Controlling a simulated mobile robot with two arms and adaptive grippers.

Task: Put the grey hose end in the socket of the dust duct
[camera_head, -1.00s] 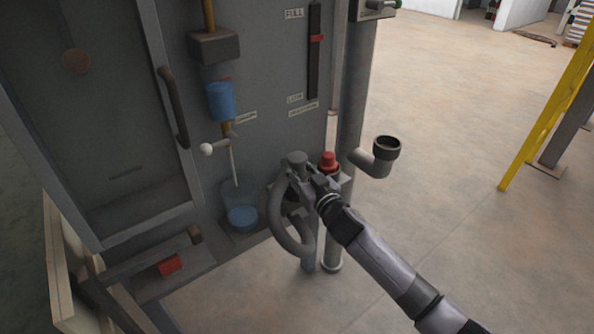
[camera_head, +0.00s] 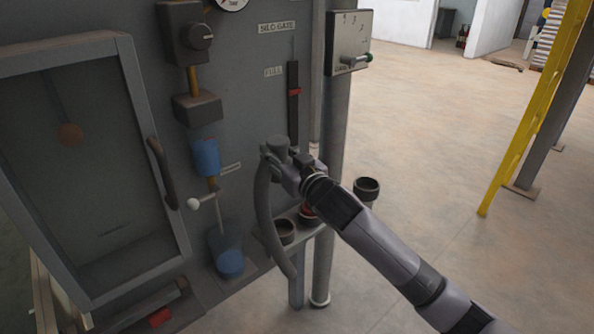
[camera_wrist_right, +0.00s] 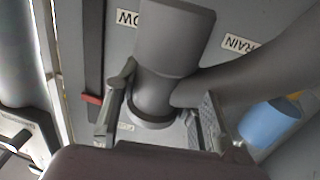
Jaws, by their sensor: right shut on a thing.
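My right gripper (camera_head: 291,165) is shut on the grey hose end (camera_head: 277,146), which it holds up in front of the grey panel. The grey hose (camera_head: 264,205) hangs down from it in a curve. In the right wrist view the hose end (camera_wrist_right: 172,45) stands between the two fingers of my right gripper (camera_wrist_right: 155,112), and the hose branches off to the right. The dust duct (camera_head: 333,140) is a vertical grey pipe. Its dark, open-topped socket (camera_head: 367,188) is to the right of and below the hose end, clearly apart from it. My left gripper is not in view.
A small shelf below my right gripper bears an empty dark cup (camera_head: 285,230) and a red-topped piece (camera_head: 308,214), partly hidden by my arm. A control box (camera_head: 349,42) with a green-tipped lever sits on the pipe. The floor (camera_head: 430,150) right of the socket is clear.

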